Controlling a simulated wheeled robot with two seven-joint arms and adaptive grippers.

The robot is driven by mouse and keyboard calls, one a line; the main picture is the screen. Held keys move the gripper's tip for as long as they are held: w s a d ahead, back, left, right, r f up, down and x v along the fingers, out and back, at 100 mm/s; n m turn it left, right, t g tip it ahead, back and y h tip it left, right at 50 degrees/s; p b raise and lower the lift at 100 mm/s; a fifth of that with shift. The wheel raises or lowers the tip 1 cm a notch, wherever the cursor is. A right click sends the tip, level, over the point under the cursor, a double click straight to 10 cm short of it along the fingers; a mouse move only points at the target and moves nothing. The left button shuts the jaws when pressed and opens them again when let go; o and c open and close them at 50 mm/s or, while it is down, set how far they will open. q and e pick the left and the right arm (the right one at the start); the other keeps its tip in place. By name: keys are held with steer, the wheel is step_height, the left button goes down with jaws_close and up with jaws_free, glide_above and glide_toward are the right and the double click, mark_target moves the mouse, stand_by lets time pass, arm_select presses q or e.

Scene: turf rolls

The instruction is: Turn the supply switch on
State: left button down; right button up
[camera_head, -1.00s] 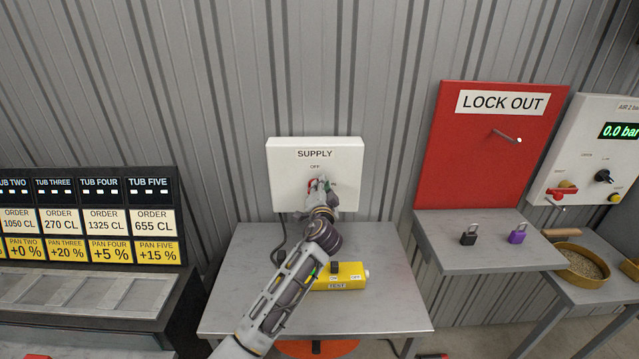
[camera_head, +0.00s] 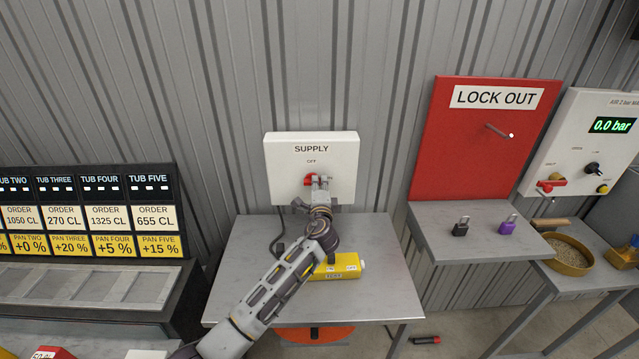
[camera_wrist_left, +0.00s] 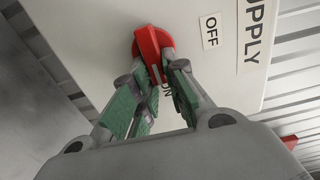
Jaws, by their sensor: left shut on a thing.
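The white supply box (camera_head: 290,190) is on the ribbed wall, with an OFF label above its red switch (camera_head: 309,180). The right gripper is not in view.
A grey table (camera_head: 245,285) below the box bears a yellow test unit (camera_head: 345,267), partly behind my left arm. A red LOCK OUT board (camera_head: 465,145) stands right, above a shelf with a black padlock (camera_head: 460,229) and a purple padlock (camera_head: 508,227).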

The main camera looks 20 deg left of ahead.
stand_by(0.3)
arm_select(q)
steer(key=c, duration=1.4)
jaws_free()
steer(key=shift+c, duration=0.2)
steer(key=v, duration=1.2)
